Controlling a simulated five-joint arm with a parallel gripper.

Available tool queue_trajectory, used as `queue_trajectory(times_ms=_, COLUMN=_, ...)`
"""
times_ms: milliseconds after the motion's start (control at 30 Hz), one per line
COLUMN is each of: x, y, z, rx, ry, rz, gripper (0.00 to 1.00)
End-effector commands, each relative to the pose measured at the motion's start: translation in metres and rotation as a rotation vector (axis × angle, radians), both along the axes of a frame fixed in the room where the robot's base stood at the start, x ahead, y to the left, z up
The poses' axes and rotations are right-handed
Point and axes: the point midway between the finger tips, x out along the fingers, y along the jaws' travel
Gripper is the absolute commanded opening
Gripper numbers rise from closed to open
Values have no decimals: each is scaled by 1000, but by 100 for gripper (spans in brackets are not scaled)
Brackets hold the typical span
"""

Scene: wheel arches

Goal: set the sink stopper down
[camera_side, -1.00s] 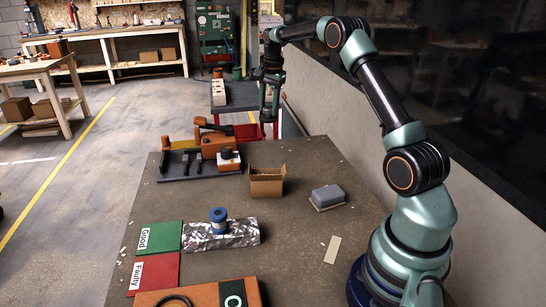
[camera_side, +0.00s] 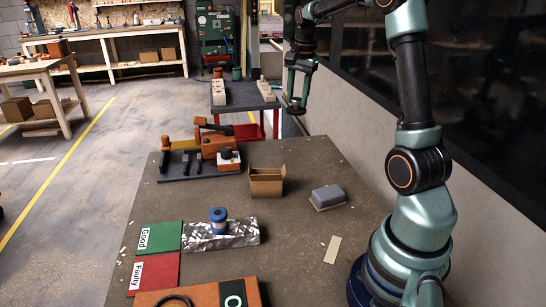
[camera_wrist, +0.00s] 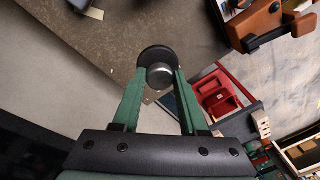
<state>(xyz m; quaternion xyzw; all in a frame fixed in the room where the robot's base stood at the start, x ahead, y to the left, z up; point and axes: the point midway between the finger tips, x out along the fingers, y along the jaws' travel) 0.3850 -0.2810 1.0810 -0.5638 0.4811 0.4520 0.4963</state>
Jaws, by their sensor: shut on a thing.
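The sink stopper (camera_wrist: 156,56), a dark round disc with a silver dome, is between the fingertips in the wrist view. My gripper (camera_wrist: 158,76) is shut on it. In the side view my gripper (camera_side: 294,106) hangs in the air beyond the far right edge of the grey work table (camera_side: 300,225), well above the floor.
A green Good mat (camera_side: 159,238), a red Faulty mat (camera_side: 155,273) and a foil-covered block (camera_side: 240,236) lie on the table. An open cardboard box (camera_side: 267,187), grey box (camera_side: 328,195) and orange tool fixture (camera_side: 210,150) stand behind. A wall borders the right.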

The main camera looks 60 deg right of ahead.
Motion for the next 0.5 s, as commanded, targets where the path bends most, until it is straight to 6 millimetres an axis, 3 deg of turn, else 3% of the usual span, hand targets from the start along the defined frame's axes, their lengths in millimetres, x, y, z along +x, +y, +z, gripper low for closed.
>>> queue_trajectory(times_ms=100, x=-18, y=6, z=-2, rx=-1, ry=2, rz=-4, gripper=0)
queue_trajectory(times_ms=267, x=-29, y=10, z=-6, rx=0, ry=3, rz=-6, gripper=0)
queue_trajectory(times_ms=367, x=-31, y=11, z=-16, rx=2, ry=5, rz=-6, gripper=0)
queue_trajectory(times_ms=500, x=-32, y=11, z=-47, rx=4, ry=10, rz=-6, gripper=0)
